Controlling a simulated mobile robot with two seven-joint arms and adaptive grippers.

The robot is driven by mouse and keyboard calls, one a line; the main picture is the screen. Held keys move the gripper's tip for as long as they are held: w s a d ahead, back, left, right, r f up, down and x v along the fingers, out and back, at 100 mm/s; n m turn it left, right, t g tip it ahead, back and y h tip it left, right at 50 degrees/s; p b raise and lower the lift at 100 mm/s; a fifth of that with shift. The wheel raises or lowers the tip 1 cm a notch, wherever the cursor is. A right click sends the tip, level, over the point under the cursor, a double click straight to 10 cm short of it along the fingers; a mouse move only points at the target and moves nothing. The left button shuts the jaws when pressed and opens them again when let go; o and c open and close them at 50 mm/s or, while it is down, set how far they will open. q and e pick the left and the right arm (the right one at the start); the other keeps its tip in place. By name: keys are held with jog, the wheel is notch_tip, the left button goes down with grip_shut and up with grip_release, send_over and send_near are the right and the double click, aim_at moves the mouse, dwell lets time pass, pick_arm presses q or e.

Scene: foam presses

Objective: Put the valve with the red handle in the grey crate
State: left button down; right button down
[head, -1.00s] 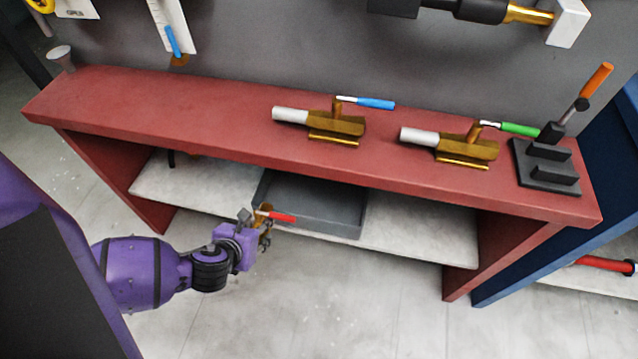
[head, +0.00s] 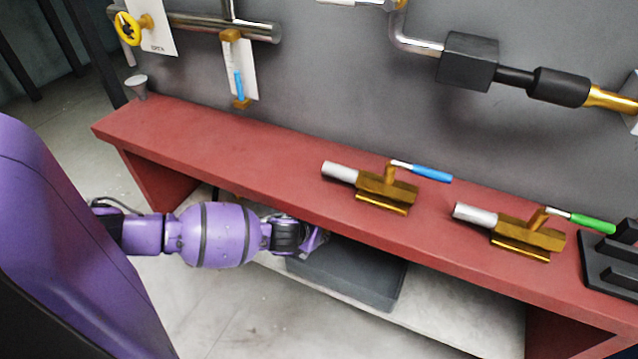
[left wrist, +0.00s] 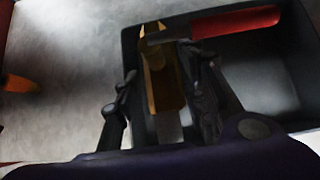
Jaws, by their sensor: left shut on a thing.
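In the left wrist view the valve (left wrist: 165,88) has a brass body and a red handle (left wrist: 235,22) that points right. My left gripper (left wrist: 158,78) is shut on its brass body. The valve is over the left part of the grey crate (left wrist: 280,95); I cannot tell whether it touches the crate floor. In the head view the grey crate (head: 345,275) sits on the pale lower shelf under the red bench. My left arm reaches under the bench's front edge there, and the bench hides the gripper and valve. My right gripper is not in view.
The red bench top (head: 250,140) overhangs the shelf and crate. On it stand a blue-handled valve (head: 385,188), a green-handled valve (head: 510,232) and a black stand (head: 612,260). The pale shelf (head: 450,315) is clear right of the crate. An orange object (left wrist: 18,84) lies left of the crate.

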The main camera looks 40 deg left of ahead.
pick_arm(q)
jog(key=shift+w, duration=0.25)
jog(key=shift+f, duration=0.35)
notch_tip(320, 180, down, 2)
jog(key=shift+f+b, duration=0.25)
jog(key=shift+b, duration=0.45)
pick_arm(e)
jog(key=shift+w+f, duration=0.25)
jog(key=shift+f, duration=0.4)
pick_arm(q)
jog(key=shift+f, duration=0.1)
jog(key=shift+f, duration=0.25)
jog(key=c, duration=1.1)
grip_release()
jog(key=shift+s+f, duration=0.1)
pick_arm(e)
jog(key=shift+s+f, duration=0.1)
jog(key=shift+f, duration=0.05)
